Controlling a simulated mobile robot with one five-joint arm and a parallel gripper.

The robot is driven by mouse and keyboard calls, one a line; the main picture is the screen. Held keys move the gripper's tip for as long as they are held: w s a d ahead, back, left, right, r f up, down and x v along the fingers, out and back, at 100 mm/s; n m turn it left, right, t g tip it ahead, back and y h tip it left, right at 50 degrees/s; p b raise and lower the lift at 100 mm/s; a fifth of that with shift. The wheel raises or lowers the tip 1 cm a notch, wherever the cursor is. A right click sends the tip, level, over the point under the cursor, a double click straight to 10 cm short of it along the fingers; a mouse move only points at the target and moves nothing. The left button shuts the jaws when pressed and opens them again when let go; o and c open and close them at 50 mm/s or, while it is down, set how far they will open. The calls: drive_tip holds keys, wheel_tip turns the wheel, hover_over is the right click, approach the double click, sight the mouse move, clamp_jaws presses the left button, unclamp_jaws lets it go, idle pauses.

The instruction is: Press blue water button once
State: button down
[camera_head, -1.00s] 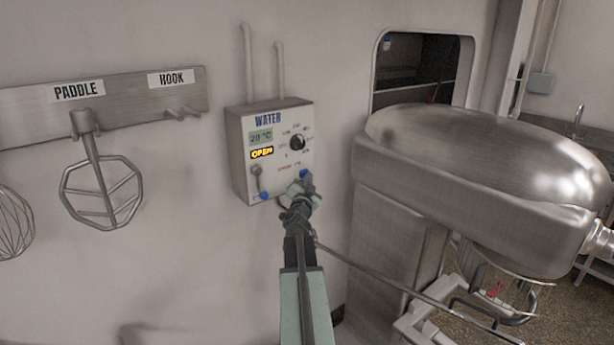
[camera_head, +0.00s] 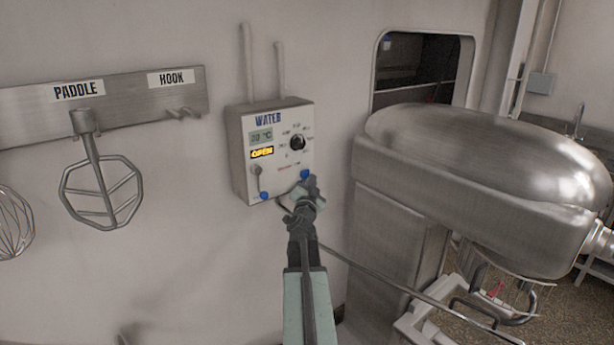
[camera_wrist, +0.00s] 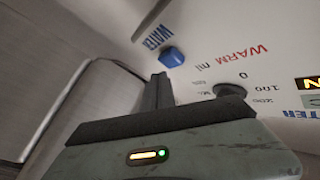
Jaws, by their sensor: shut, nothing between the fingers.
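The water box (camera_head: 278,135) is mounted on the wall, with a temperature display reading about 20 °C, a lit yellow OPEN sign (camera_head: 262,153) and a black dial (camera_head: 297,142). A blue button (camera_head: 305,174) sits at its lower right; it also shows in the wrist view (camera_wrist: 171,57), beside blue WATER lettering. Another blue part (camera_head: 264,195) is at the box's lower left, by a small lever. My gripper (camera_head: 308,186) is shut and empty, just below the blue button. In the wrist view my fingertips (camera_wrist: 159,80) appear just short of the button; contact is not visible.
A large steel mixer (camera_head: 480,185) stands close on the right. On the left, a wall rack (camera_head: 120,100) labelled PADDLE and HOOK holds a wire paddle (camera_head: 102,195). Two pipes rise above the box.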

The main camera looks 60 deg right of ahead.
drive_tip(key=s, duration=0.1)
drive_tip(key=s+a, duration=0.1)
drive_tip(key=s, duration=0.2)
drive_tip(key=shift+s+a, duration=0.25)
drive_tip(key=shift+s, duration=0.05)
idle(0.6)
